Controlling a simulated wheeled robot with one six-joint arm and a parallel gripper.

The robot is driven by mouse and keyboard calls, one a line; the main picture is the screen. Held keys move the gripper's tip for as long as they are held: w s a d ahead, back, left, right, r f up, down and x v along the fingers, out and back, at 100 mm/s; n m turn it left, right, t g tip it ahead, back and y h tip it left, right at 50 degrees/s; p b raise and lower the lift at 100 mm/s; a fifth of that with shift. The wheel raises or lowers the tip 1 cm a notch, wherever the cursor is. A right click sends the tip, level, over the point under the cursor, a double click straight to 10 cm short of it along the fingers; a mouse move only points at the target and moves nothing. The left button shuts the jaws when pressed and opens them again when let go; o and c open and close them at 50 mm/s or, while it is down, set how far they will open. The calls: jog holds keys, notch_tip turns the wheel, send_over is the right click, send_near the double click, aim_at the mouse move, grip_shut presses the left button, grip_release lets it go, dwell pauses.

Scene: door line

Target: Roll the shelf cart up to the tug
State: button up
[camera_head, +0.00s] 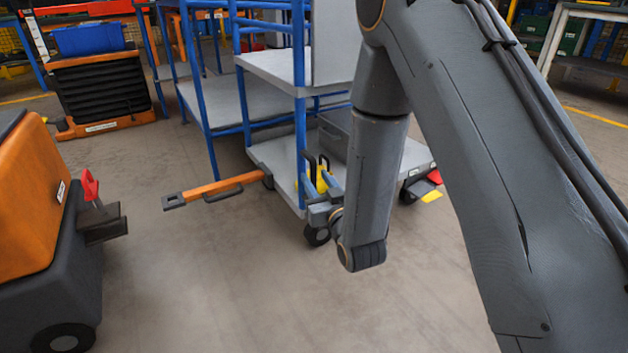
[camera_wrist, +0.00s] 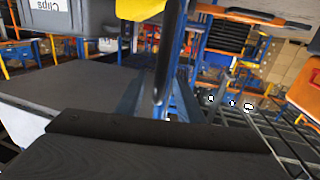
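The shelf cart has blue posts (camera_head: 299,95) and grey shelves (camera_head: 273,171), standing upright on casters in the head view's middle. Its orange drawbar (camera_head: 212,189) points left, ending in a grey eye. The orange and dark-grey tug (camera_head: 32,215) stands at the left edge; its hitch (camera_head: 99,215) has a red handle (camera_head: 90,186). The eye and hitch are apart, with bare floor between. My gripper (camera_head: 318,183) is low at the cart's near corner post, partly hidden by my arm. The wrist view shows a grey shelf (camera_wrist: 70,97) close up; whether my fingers hold anything is unclear.
A grey bin (camera_head: 334,136) sits on the cart's lower shelf. Red and yellow pedals (camera_head: 432,187) show at its right caster. An orange-framed black unit (camera_head: 103,92) stands at the back left. The floor (camera_head: 200,290) in front is clear.

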jog(key=shift+b+x, duration=0.45)
jog(key=shift+x, duration=0.85)
grip_shut()
jog(key=shift+a, duration=0.1)
